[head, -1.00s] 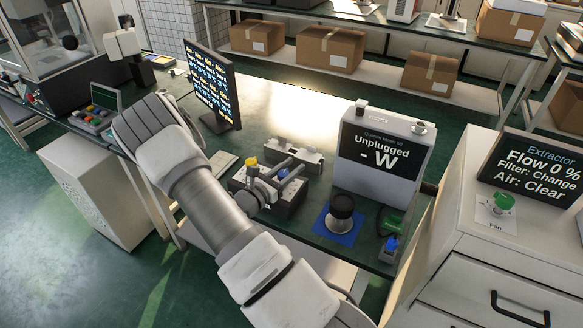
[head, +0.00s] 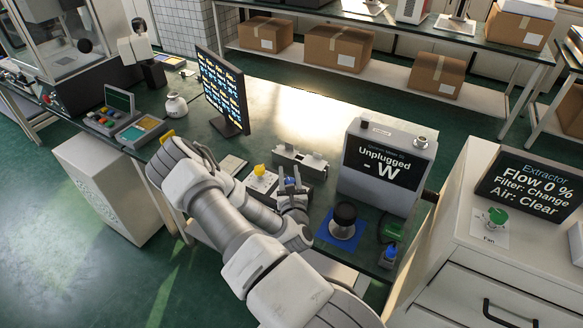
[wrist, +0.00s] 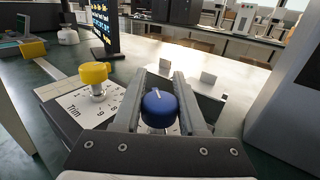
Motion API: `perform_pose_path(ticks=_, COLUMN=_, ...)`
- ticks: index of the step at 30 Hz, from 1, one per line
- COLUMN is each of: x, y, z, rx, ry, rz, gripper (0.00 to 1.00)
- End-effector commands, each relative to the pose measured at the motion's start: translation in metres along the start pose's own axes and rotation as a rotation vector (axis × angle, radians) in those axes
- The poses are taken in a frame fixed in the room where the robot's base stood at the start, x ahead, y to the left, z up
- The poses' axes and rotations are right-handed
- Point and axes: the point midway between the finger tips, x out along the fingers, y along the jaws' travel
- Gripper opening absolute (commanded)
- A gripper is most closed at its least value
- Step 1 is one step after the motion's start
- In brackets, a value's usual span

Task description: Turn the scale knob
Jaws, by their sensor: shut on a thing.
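A blue knob (wrist: 160,108) with a white pointer line stands on a dark control box; its label is hidden. My gripper (wrist: 159,98) is shut on it, one finger on each side. In the head view my gripper (head: 291,187) reaches down onto the box, and the blue knob mostly hides between the fingers. A yellow knob (wrist: 94,75) on a white dial plate marked "Trim" stands left of the gripper; it also shows in the head view (head: 259,170).
A meter (head: 378,170) reading "Unplugged - W" stands to the right. A monitor (head: 222,95) stands at the back left. A low grey metal fixture (head: 300,160) sits behind the control box.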

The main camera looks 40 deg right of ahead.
Motion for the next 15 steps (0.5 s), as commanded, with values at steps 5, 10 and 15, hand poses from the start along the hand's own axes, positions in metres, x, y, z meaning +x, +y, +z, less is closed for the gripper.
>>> perform_pose_path(ticks=5, x=-0.0005, y=0.0020, z=0.0023, rx=-0.003, ry=0.002, rz=0.093, gripper=0.00)
perform_pose_path(ticks=10, x=-0.0004, y=0.0048, z=0.0014, rx=-0.001, ry=0.000, rz=0.149, gripper=0.00)
perform_pose_path(ticks=15, x=-0.0003, y=0.0057, z=0.0009, rx=-0.001, ry=-0.002, rz=0.173, gripper=0.00)
